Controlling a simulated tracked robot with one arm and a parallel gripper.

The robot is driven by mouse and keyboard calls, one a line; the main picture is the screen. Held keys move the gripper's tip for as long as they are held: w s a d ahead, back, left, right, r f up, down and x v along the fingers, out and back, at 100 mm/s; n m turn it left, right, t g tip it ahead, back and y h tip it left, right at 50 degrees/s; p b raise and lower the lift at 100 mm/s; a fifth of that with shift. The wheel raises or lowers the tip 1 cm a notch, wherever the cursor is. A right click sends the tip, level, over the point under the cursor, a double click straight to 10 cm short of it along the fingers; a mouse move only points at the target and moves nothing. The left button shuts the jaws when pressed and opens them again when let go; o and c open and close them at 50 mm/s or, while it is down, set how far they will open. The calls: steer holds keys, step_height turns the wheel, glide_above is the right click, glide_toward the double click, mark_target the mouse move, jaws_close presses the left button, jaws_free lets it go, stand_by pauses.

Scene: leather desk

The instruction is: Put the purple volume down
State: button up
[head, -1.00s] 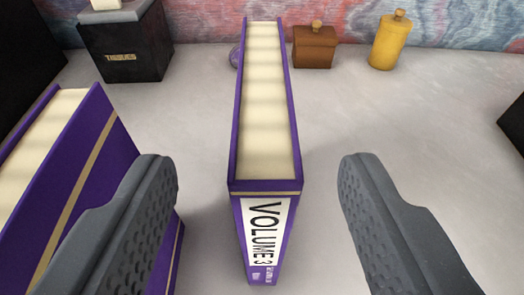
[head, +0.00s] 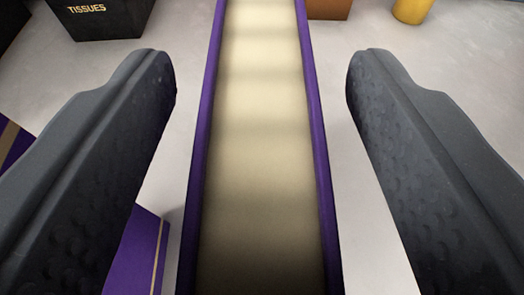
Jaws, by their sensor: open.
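The purple volume (head: 262,150) stands upright in the middle of the head view, its cream page edges facing up between two purple covers. Its spine, lettered VOLUME 3 in the earlier frame, is out of view below. My gripper (head: 261,75) is open, with one dark textured finger on each side of the book. A gap shows between each finger and the covers, so neither touches it. A second purple book (head: 130,262) is partly visible at the lower left, mostly hidden behind the left finger.
A black tissues box (head: 100,18) stands at the top left. A brown box (head: 329,8) and a yellow container (head: 411,10) are cut off at the top right. Pale grey desk surface shows bare to the right of the book.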

jaws_close()
steer(key=shift+r, duration=0.1)
stand_by(1.2)
